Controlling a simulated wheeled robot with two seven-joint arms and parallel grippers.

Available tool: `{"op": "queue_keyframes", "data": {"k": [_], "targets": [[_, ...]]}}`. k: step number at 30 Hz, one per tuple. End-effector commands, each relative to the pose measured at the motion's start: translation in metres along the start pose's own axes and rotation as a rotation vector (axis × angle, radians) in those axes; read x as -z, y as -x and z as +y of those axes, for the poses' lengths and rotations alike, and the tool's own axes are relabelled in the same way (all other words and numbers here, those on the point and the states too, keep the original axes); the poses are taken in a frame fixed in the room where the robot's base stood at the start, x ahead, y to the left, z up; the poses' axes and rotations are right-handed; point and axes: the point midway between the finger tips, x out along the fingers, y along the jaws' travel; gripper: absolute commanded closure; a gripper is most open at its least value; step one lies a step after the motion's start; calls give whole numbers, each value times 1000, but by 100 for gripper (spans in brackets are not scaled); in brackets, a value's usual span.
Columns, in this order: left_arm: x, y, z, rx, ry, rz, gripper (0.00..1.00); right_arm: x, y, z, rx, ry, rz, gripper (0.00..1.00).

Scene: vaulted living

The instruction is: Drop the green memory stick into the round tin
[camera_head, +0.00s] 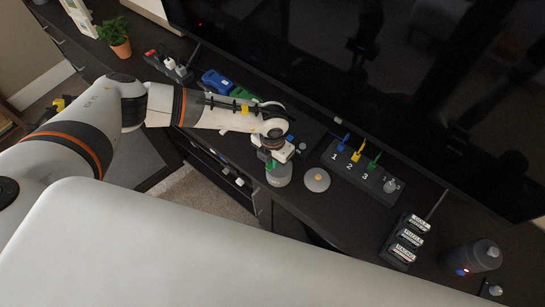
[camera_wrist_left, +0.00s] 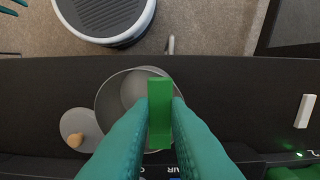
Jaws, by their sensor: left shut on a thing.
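The green memory stick (camera_wrist_left: 160,105) is between the teal fingertips of my left gripper (camera_wrist_left: 164,112), which is shut on it. In the left wrist view the stick lies over the round grey tin (camera_wrist_left: 112,98), overlapping its open mouth; the gap in height cannot be told. In the head view my left gripper (camera_head: 273,158) is just above the tin (camera_head: 280,178), with a bit of green at its fingertips. The tin's round lid (camera_head: 317,180) with an orange knob lies beside it; it also shows in the left wrist view (camera_wrist_left: 78,122). My right gripper is not in view.
The dark cabinet top (camera_wrist_left: 240,105) runs below a large black screen (camera_head: 390,70). A numbered board (camera_head: 362,172) with blue, yellow and green pieces stands right of the lid. Black labelled boxes (camera_head: 405,240) and a grey cylinder (camera_head: 470,257) stand farther right. A potted plant (camera_head: 115,35) is at left.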

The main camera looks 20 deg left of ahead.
Motion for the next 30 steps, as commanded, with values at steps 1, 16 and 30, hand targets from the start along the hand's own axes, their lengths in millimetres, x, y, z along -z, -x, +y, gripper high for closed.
{"op": "queue_keyframes", "data": {"k": [1, 16, 30], "targets": [[0, 0, 0, 0, 0, 0, 100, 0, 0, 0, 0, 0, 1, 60], [0, 4, 0, -1, 0, 1, 60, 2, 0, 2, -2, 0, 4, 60], [1, 90, 0, -1, -1, 4, 60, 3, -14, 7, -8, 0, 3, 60]]}}
